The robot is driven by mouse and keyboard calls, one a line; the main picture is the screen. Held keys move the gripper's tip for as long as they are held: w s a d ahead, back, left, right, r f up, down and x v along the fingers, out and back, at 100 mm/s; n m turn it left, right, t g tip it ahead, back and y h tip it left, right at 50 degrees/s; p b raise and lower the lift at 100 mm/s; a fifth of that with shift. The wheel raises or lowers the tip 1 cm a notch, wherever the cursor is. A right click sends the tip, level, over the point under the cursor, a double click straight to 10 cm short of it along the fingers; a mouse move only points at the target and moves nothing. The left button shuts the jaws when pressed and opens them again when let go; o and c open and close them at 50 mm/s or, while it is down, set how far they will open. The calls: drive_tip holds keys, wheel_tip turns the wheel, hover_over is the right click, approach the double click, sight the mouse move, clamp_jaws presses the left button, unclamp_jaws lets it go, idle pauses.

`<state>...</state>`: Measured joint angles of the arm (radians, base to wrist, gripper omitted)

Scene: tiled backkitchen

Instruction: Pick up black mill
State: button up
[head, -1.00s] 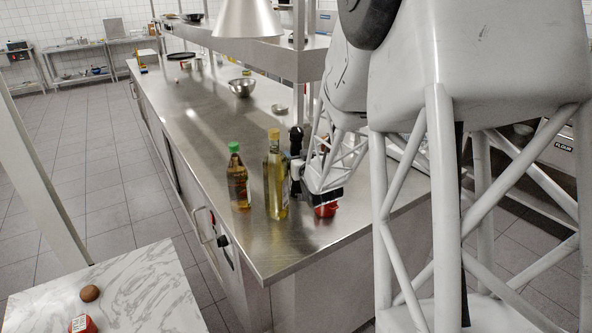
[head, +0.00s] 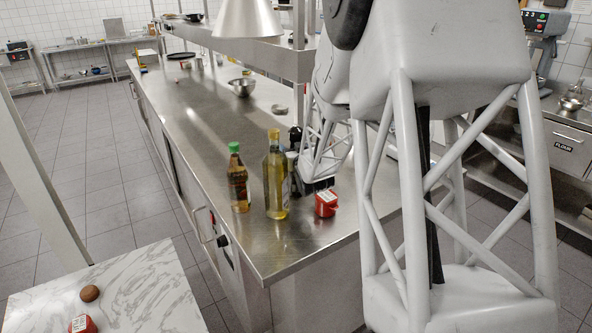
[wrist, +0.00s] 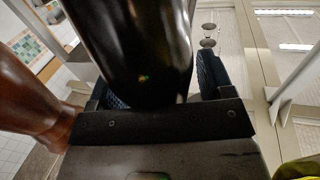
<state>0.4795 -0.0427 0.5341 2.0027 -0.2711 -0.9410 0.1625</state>
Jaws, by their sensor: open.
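The black mill (head: 295,137) stands on the steel counter just behind the tall oil bottle (head: 276,180). In the wrist view the glossy black mill (wrist: 137,45) fills the space between the two dark finger pads of my gripper (wrist: 162,85). The jaws are open around it. A gap shows beside the right finger; contact on the left cannot be told. In the head view my wrist end and the bottle hide most of the fingers.
A green-capped bottle (head: 237,180) stands left of the oil bottle. A brown rounded object (wrist: 35,105) is close to the left finger in the wrist view. A metal bowl (head: 241,87) is farther back.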

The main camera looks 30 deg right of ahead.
sight(294, 127)
idle(0.3)
clamp_jaws()
idle(0.3)
drive_tip(key=shift+r, duration=0.15)
drive_tip(key=shift+r, duration=4.9)
